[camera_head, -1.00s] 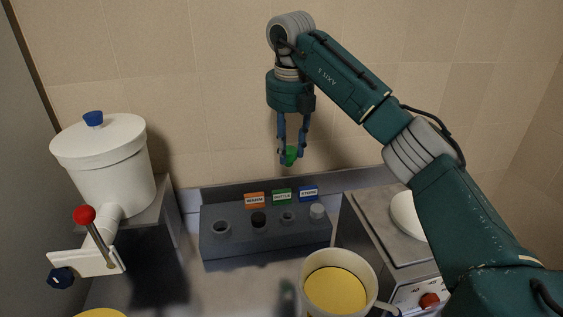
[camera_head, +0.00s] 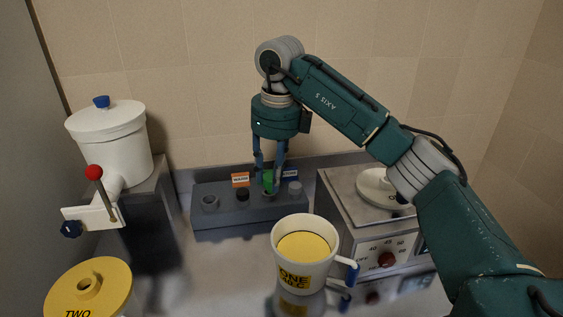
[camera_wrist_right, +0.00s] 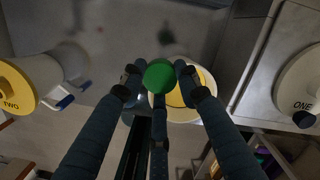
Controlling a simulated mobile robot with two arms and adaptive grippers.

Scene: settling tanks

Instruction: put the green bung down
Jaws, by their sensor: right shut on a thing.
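The green bung (camera_wrist_right: 160,75) sits between the fingertips of my right gripper (camera_wrist_right: 159,78) in the right wrist view. In the head view my right gripper (camera_head: 269,184) points down over the grey rack (camera_head: 235,220), at its third position from the left. Green shows between the fingers there, but I cannot clearly separate the bung from the green label behind it. Whether the bung touches the rack is hard to tell. My left gripper is not in view.
A white mug (camera_head: 304,255) with yellow inside stands in front. A hotplate (camera_head: 345,190) is right, a white lidded pot (camera_head: 110,145) left, a yellow lid (camera_head: 88,288) lower left.

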